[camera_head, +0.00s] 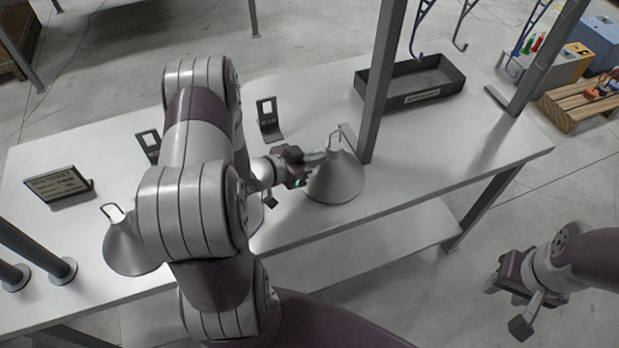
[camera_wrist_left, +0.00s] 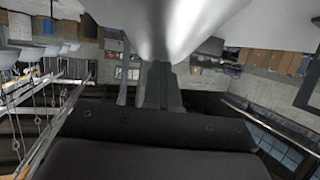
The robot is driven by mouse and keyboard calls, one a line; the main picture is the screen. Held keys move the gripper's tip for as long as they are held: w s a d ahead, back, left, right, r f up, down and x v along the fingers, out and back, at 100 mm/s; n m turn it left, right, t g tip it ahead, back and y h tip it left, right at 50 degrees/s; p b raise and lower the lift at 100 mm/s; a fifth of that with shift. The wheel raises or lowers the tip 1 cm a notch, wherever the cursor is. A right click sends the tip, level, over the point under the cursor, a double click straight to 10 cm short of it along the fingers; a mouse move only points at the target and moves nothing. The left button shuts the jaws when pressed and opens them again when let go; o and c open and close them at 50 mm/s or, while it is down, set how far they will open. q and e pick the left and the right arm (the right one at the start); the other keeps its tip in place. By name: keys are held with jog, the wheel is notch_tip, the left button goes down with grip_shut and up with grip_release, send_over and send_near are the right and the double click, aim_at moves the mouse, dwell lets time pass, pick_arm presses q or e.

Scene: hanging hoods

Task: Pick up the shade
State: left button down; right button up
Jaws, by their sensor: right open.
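A grey cone-shaped shade (camera_head: 337,181) with a wire loop on top stands upright on the white table (camera_head: 440,150), wide end down. My left gripper (camera_head: 318,158) reaches in from the left at its narrow top. In the left wrist view the shade (camera_wrist_left: 205,20) fills the top middle, with its narrow end at the fingers (camera_wrist_left: 160,88). I cannot tell whether the fingers grip it. Another shade (camera_head: 129,247) stands at the left, partly behind my arm. A third shade (camera_head: 255,214) is mostly hidden behind my left arm. My right gripper (camera_head: 508,304) is open and empty, off the table's front right.
A black tray (camera_head: 456,72) lies at the table's back right. A grey post (camera_head: 380,85) rises right behind the shade. Hooks (camera_head: 418,45) hang at the upper right. Small stands (camera_head: 268,120) and a sign (camera_head: 58,185) stand along the back and left.

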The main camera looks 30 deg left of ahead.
pick_arm(q)
jog(key=shift+d+f, duration=0.1)
jog(key=shift+d, duration=0.05)
jog(key=shift+r, duration=0.3)
jog(key=r, duration=0.1)
jog(key=d+r, duration=0.1)
jog(key=r, duration=0.2)
jog(key=shift+w+d, duration=0.25)
jog(key=shift+w, duration=0.1)
jog(key=s+d+r, duration=0.4)
jog(key=d+r, duration=0.2)
jog(key=d, duration=0.3)
jog(key=shift+d+r+p, duration=0.15)
jog(key=shift+d+p, duration=0.05)
jog(key=shift+p, duration=0.15)
pick_arm(e)
jog(key=shift+w+d+r, duration=0.15)
jog(key=shift+w+r, duration=0.05)
jog(key=shift+w, duration=0.15)
pick_arm(q)
jog(key=shift+c, duration=1.9)
grip_release()
jog(key=shift+s, duration=0.1)
